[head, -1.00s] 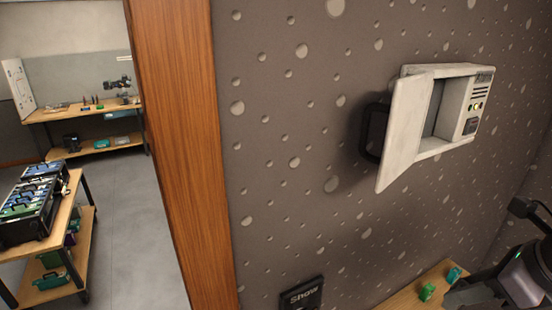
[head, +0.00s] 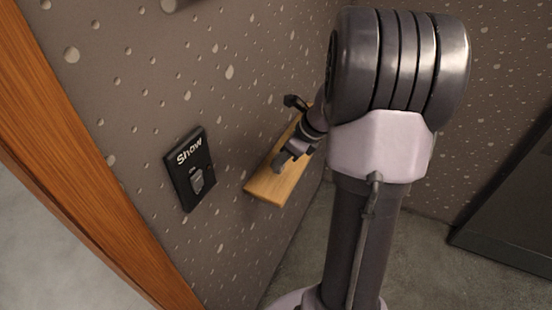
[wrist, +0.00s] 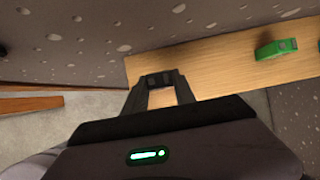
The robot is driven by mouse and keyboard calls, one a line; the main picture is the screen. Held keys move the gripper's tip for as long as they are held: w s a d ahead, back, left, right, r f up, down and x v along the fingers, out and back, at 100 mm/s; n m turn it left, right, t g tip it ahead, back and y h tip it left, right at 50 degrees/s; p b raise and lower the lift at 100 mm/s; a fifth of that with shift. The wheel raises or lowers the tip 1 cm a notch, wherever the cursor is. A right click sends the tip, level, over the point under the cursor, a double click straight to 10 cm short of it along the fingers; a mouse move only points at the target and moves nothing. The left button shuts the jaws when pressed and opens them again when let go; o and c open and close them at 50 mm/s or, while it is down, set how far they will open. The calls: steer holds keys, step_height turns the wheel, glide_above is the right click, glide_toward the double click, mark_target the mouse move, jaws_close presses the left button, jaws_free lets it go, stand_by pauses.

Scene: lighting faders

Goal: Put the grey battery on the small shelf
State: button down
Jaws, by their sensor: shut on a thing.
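The small shelf (head: 268,186) is a light wooden board on the speckled wall, right of the "Show" switch. It also fills the upper right of the wrist view (wrist: 215,62). My gripper (wrist: 160,84) is shut on the grey battery (wrist: 160,79), a small dark grey block between the fingertips. The battery is over the shelf's near end; I cannot tell whether it touches the board. In the head view my gripper (head: 284,160) is at the shelf, and the battery is hard to make out.
A green battery (wrist: 276,49) lies on the shelf, right of my gripper in the wrist view. The black "Show" switch (head: 190,168) is on the wall beside the shelf. A wooden door frame (head: 75,180) stands at left. My arm hides the shelf's far end.

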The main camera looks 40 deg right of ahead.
steer(key=shift+w+d, duration=0.15)
steer(key=shift+w, duration=0.35)
steer(key=f, duration=0.2)
steer(key=f+b, duration=0.1)
steer(key=shift+w+d+f, duration=0.15)
steer(key=shift+w+f, duration=0.25)
steer(key=shift+s+f, duration=0.1)
steer(key=c, duration=1)
jaws_free()
